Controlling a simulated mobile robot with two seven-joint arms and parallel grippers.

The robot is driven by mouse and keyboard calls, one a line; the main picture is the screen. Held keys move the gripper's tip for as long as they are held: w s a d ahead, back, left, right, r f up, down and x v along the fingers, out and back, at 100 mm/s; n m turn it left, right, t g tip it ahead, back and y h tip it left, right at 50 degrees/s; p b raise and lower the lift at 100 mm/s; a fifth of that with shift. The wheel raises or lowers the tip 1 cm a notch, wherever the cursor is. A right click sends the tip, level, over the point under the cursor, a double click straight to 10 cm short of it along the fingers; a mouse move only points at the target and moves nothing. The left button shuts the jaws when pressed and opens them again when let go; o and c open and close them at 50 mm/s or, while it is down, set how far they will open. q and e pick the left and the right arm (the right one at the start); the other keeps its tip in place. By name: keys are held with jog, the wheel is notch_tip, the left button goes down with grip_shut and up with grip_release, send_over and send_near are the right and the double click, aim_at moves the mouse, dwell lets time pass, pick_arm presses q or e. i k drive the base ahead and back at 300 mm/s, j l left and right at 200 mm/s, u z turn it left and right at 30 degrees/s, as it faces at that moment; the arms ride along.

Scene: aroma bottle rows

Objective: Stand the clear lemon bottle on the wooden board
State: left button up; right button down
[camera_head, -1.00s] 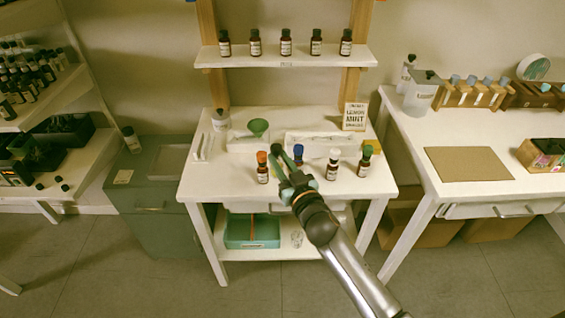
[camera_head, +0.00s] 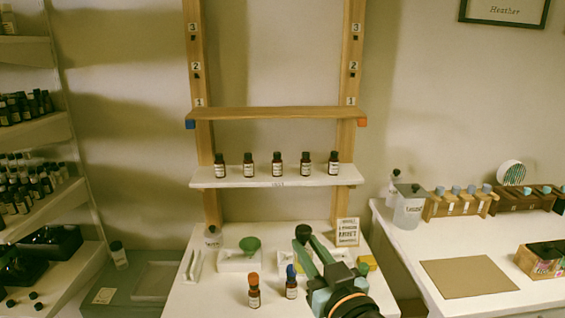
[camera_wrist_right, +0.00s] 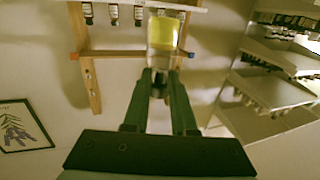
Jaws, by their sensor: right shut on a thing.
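My right gripper (camera_head: 311,246) is shut on the clear lemon bottle, raised in front of the shelf frame. In the right wrist view the bottle (camera_wrist_right: 162,34) shows a clear body with a yellow band, and my right gripper (camera_wrist_right: 158,80) closes around its neck and dark cap. In the head view its black cap (camera_head: 303,231) shows between the fingertips; its clear body is hard to make out. The wooden board (camera_head: 275,113) spans the two posts at the marks 1, with a blue left end and an orange right end. Its top is bare. The bottle is apart from it. My left gripper is out of view.
A white shelf (camera_head: 205,181) with several brown bottles sits below the board. An orange-capped bottle (camera_head: 254,291) and a blue-capped bottle (camera_head: 291,282) stand on the white table. A sign (camera_head: 347,232) stands at its back right. Above the board is open space.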

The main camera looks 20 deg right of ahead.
aim_at(267, 111)
jog(key=i+l+u, duration=0.15)
jog(key=l, duration=0.25)
jog(key=i+l+u, duration=0.2)
jog(key=l, duration=0.25)
jog(key=l+u, duration=0.15)
jog(key=l, duration=0.25)
jog(key=i+l+u, duration=0.2)
jog(key=l, duration=0.25)
jog(key=k, duration=0.05)
